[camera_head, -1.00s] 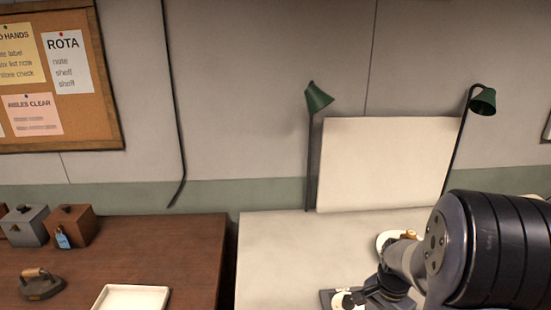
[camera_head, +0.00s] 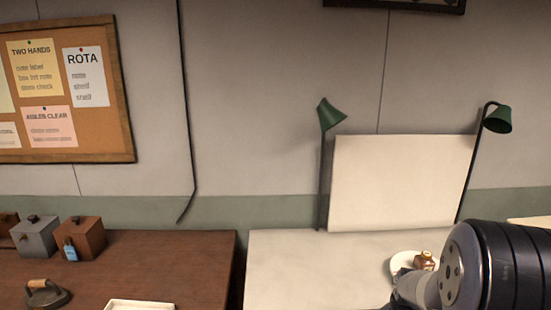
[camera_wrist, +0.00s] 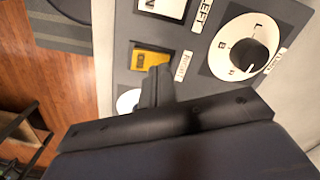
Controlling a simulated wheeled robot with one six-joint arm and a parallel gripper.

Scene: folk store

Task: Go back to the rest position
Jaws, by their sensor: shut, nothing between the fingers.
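My gripper (camera_wrist: 157,85) shows in the wrist view with its fingers together and empty. It is over a dark grey panel (camera_wrist: 122,60) that bears a round white dial with a black knob (camera_wrist: 243,54), a yellow piece (camera_wrist: 150,60) and white labels, one reading LEFT. The fingers overlap the panel in the picture; I cannot tell whether they touch it. In the head view my arm is at the lower right and the gripper is out of sight.
A pale table (camera_head: 290,268) with a white board (camera_head: 400,183) and two green lamps stands at the right. A brown table (camera_head: 185,265) at the left bears boxes, an iron (camera_head: 45,295) and a white tray (camera_head: 140,305). A dish (camera_head: 402,264) sits near my arm.

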